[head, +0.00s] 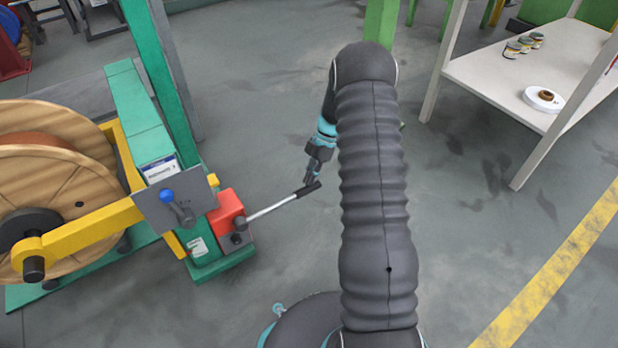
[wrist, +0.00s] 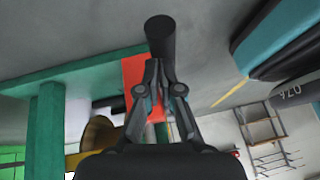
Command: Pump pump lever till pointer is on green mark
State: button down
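The pump is a red block (head: 228,210) on the green machine base at left. Its pump lever (head: 272,207) is a pale rod sticking out to the right and slightly up, ending in a black grip. My gripper (head: 313,181) is at that grip. In the wrist view the black grip (wrist: 160,38) runs between the fingers of my gripper (wrist: 162,82), which are closed around it. The red block (wrist: 133,75) shows behind the fingers there. I cannot make out a pointer or a green mark in either view.
A grey plate with a blue-knobbed handle (head: 168,197) stands beside the pump. A large wooden reel (head: 60,150) in a yellow arm is at left. A white table (head: 560,60) with several cans is at right. The floor between is clear.

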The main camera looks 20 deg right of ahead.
jog(key=shift+s+d+f, duration=0.1)
jog(key=shift+s+f, duration=0.2)
jog(key=shift+f, duration=0.5)
jog(key=p+v, duration=0.3)
jog(key=v, duration=1.1)
jog(key=shift+w+d, duration=0.15)
jog(key=shift+w, duration=0.3)
jog(key=shift+r, duration=0.15)
